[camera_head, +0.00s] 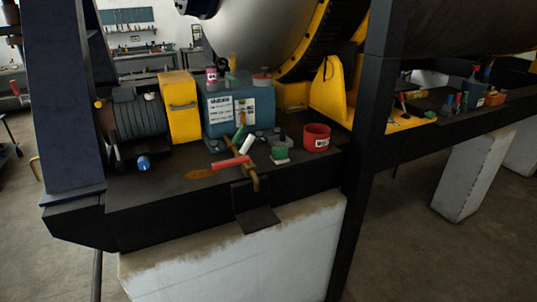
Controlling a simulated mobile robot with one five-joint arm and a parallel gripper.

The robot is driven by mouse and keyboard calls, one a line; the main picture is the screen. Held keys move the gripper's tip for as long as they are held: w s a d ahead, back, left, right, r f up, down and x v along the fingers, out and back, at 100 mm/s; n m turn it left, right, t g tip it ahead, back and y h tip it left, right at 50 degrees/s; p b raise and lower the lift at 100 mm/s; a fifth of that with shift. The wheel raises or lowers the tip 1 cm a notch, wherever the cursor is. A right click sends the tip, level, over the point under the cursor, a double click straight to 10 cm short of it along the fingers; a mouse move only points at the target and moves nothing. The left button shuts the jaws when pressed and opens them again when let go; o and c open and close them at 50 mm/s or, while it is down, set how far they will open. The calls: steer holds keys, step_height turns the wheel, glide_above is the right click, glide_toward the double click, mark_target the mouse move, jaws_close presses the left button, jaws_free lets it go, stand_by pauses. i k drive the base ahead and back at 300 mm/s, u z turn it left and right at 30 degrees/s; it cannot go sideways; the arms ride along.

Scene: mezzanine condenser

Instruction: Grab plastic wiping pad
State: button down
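No thing shows clearly as a plastic wiping pad. A small green and white block-like thing (280,152) sits on the dark machine deck (160,196), left of a red round tub (316,137); I cannot tell whether it is the pad. A white, slim piece (249,145) leans just left of it, also too small to identify. My gripper does not show in this view.
A red-handled tool (231,163) and a brass-coloured hooked piece (252,178) lie near the deck's front edge. A teal box (238,110), a yellow box (180,106) and a motor (138,116) stand behind. A dark post (374,110) rises right of the tub.

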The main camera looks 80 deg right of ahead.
mark_target(280, 156)
steer(key=k, duration=0.7)
steer(key=z, duration=2.65)
steer(key=i, duration=0.15)
steer(key=u, duration=0.3)
